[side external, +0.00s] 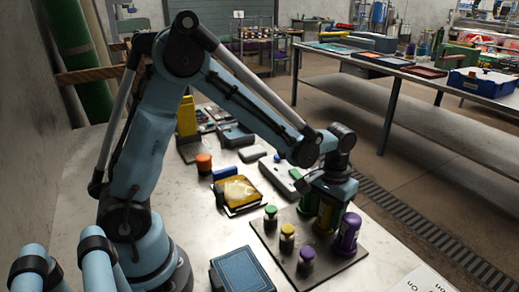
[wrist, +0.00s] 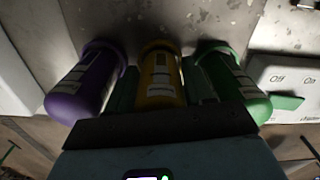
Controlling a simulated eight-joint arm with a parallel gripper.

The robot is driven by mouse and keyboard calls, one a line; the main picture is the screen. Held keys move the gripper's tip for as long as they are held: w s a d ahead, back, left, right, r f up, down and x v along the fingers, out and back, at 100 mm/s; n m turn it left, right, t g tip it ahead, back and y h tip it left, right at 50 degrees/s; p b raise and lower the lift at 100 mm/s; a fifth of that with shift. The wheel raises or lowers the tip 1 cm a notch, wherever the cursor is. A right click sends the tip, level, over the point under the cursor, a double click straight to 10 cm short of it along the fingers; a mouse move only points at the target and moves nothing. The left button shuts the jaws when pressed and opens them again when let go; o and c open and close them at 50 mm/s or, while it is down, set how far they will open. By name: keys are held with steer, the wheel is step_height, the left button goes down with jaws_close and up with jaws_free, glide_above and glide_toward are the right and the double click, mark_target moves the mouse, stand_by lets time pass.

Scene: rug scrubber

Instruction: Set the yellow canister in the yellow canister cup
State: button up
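The yellow canister (side external: 325,219) is upright and partly hidden by my gripper, in a row between a green canister (side external: 308,202) and a purple canister (side external: 347,233). In the wrist view the yellow canister (wrist: 161,78) is in the middle, between the dark greenish fingers of my gripper (wrist: 160,88). I cannot tell whether the fingers press on it. Purple (wrist: 88,85) is on the left and green (wrist: 233,82) on the right there. A flared yellow rim (wrist: 160,45) shows at the canister's far end; I cannot tell whether this is the cup.
The canisters are on a flat board (side external: 330,262). A blue case (side external: 243,272) and a yellow-topped tray (side external: 238,192) lie on the bench to the left.

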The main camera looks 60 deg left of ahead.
steer(key=o, duration=0.3)
step_height(320, 180, up, 12)
steer(key=shift+r, duration=0.1)
stand_by(0.6)
steer(key=shift+o, duration=0.9)
steer(key=o, duration=0.3)
steer(key=w+a+n, duration=0.1)
steer(key=a, duration=0.1)
steer(key=w+a+n, duration=0.1)
steer(key=a, duration=0.2)
steer(key=w+a+r+n, duration=0.1)
steer(key=a, duration=0.1)
steer(key=shift+w+a, duration=0.25)
steer(key=shift+w, duration=0.1)
steer(key=shift+o, duration=0.2)
steer(key=s+a+r+n, duration=0.15)
steer(key=a+n, duration=0.45)
steer(key=a, duration=1)
steer(key=s+a+n, duration=0.2)
steer(key=a+n, duration=0.4)
steer(key=a, duration=0.9)
step_height(320, 180, down, 10)
steer(key=shift+w+a+r, duration=0.1)
steer(key=shift+a+r, duration=0.05)
steer(key=shift+r, duration=0.1)
